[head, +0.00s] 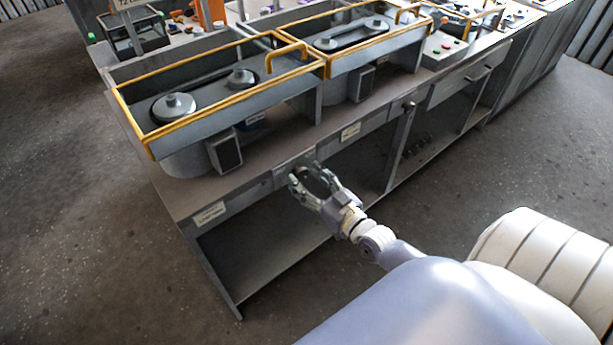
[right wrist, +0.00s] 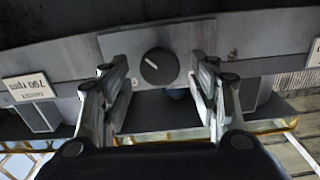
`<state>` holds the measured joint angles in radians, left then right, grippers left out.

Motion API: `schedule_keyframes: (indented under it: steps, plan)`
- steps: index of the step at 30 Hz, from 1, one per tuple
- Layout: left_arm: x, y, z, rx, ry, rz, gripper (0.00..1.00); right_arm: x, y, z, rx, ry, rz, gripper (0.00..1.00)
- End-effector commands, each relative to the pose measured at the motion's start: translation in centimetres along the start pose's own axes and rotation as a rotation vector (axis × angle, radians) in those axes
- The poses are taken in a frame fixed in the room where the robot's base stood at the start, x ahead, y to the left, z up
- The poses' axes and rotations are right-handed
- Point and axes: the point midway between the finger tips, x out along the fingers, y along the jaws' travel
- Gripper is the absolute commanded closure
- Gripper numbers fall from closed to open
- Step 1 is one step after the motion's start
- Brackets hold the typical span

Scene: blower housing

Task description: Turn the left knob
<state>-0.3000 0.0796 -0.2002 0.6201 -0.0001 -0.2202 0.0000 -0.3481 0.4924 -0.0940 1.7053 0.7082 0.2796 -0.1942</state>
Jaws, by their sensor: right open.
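A round black knob (right wrist: 159,66) with a light pointer line sits on a grey plate (right wrist: 135,45) on the bench's front edge in the right wrist view. My right gripper (right wrist: 162,82) is open, with one finger on each side of the knob and apart from it. In the head view my right gripper (head: 314,181) is at the front edge of the bench, below the left belt unit, and the knob there is too small or covered to make out clearly. My left gripper is not in view.
The grey bench (head: 190,200) carries two belt units with yellow-railed guards (head: 200,62). Another dark knob (head: 408,107) is further right on the front edge. White labels are on the edge (head: 209,214).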

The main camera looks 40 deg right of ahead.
Motion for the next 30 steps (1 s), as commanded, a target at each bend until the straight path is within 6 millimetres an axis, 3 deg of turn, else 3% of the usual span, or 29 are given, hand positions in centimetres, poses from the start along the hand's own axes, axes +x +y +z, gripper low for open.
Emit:
schedule_keyframes:
  steps: [13, 19, 30]
  plan:
    - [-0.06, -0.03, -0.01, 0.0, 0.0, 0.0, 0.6, 0.87, -0.01, 0.0, 0.0, 0.0, 0.0, 0.45]
    - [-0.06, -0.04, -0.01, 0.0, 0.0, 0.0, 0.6, 0.85, -0.01, 0.0, 0.0, 0.0, 0.0, 0.89]
    - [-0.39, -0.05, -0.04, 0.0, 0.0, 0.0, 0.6, 0.86, -0.02, -0.09, -0.033, 0.0, 0.0, 0.89]
